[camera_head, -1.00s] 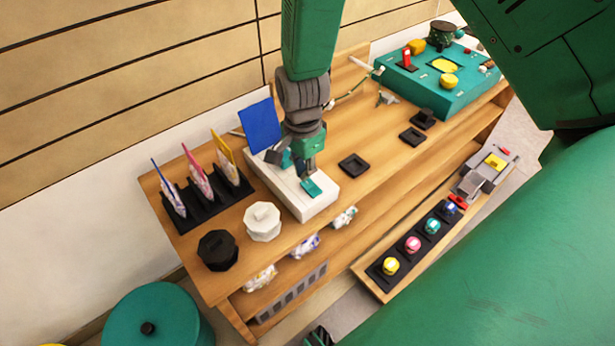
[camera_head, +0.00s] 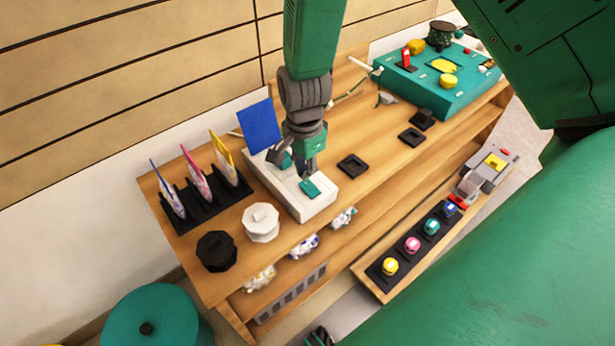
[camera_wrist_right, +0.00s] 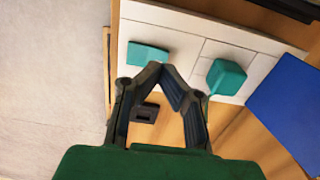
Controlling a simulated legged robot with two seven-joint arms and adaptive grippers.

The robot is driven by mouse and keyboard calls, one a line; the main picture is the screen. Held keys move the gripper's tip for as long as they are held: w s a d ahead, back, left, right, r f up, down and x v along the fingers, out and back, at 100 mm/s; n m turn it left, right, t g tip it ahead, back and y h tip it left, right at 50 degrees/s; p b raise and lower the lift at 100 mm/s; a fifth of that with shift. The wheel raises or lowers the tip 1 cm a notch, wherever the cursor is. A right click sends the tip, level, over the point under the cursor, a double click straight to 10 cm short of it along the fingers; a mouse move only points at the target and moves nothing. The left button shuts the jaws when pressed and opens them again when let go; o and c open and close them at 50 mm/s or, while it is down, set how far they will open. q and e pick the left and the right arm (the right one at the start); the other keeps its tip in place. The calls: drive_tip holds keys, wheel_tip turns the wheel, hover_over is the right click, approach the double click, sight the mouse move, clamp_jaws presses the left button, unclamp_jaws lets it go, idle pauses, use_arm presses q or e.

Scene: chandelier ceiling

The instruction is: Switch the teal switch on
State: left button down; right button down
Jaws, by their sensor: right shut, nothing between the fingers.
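A white box (camera_head: 322,206) lies on the wooden table and carries two teal parts. A flat teal switch (camera_head: 311,188) is near its front end; it also shows in the right wrist view (camera_wrist_right: 147,53), just beyond my fingertips. A blockier teal piece (camera_wrist_right: 226,77) stands to its right there. My right gripper (camera_wrist_right: 160,70) is shut and empty, its fingertips meeting just short of the flat switch. In the head view my right gripper (camera_head: 308,174) is over the box, close to this switch; I cannot tell whether it touches. My left gripper is not in view.
A blue panel (camera_head: 259,126) stands at the box's back end. A black rack (camera_head: 205,204) and white (camera_head: 261,222) and black (camera_head: 217,251) containers are to the left. A teal console (camera_head: 432,95) is further back.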

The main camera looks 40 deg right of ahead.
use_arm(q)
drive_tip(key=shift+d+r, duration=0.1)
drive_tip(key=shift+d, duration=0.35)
use_arm(e)
drive_tip(key=shift+d+f, duration=0.15)
drive_tip(key=shift+d, duration=0.25)
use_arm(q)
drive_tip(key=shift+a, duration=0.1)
use_arm(e)
drive_tip(key=shift+a, duration=0.1)
drive_tip(key=shift+a+f, duration=0.15)
drive_tip(key=shift+a, duration=0.15)
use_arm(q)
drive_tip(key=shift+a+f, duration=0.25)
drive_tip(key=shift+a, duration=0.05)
use_arm(e)
drive_tip(key=shift+d+f, duration=0.1)
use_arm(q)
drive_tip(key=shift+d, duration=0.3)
use_arm(e)
drive_tip(key=shift+d+f, duration=0.2)
drive_tip(key=shift+f, duration=0.05)
use_arm(q)
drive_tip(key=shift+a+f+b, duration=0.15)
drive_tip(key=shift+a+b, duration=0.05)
drive_tip(key=shift+b, duration=0.2)
use_arm(e)
drive_tip(key=shift+a+f, duration=0.2)
drive_tip(key=shift+f, duration=0.1)
